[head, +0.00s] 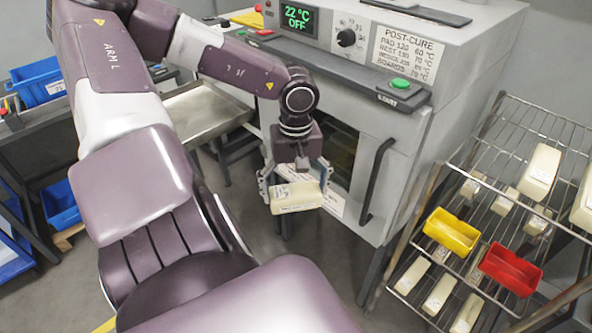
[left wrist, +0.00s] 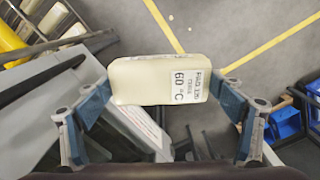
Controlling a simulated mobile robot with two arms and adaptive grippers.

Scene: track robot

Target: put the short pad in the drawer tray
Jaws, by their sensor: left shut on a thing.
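My left gripper (head: 296,187) is shut on a cream block-shaped pad (head: 297,199), held in the air in front of the oven's lower front. In the left wrist view the pad (left wrist: 155,82) sits between the two blue-grey fingers, with a printed label reading 60 °C. A shallow metal tray (head: 208,110) stands left of the oven, behind and left of the gripper. It looks empty; my arm covers part of it, and I cannot tell for certain that it is the drawer tray. My right gripper is not in view.
The oven (head: 345,150) has a protruding door handle (head: 377,180) close right of the pad. A wire rack (head: 490,190) at the right holds several cream blocks, a yellow bin (head: 452,231) and a red bin (head: 511,269). Blue bins (head: 62,204) stand at the left.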

